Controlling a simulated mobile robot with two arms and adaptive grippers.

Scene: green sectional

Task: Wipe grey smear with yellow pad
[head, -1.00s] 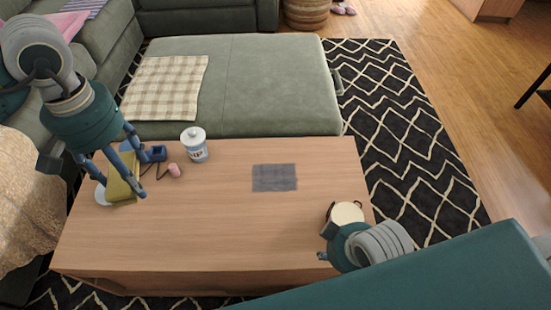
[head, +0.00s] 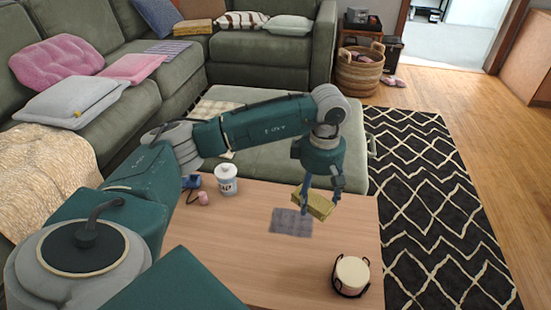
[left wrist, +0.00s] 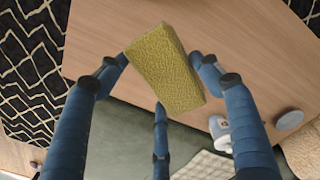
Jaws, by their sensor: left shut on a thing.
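The yellow pad (head: 313,204) is held in my left gripper (head: 321,196), above the wooden coffee table (head: 240,270). In the left wrist view the pad (left wrist: 165,68) sits between the blue fingers (left wrist: 160,85). The grey smear (head: 290,223) is a dark rectangular patch on the tabletop, just below and left of the pad in the head view. The pad looks tilted and appears raised off the table. The smear cannot be made out in the left wrist view. My right gripper is not in view.
A white lidded jar (head: 227,180) stands at the table's back left, beside a small pink item (head: 203,198) and a blue item (head: 191,182). A round holder with cream discs (head: 351,275) sits at the front right. The table around the smear is clear.

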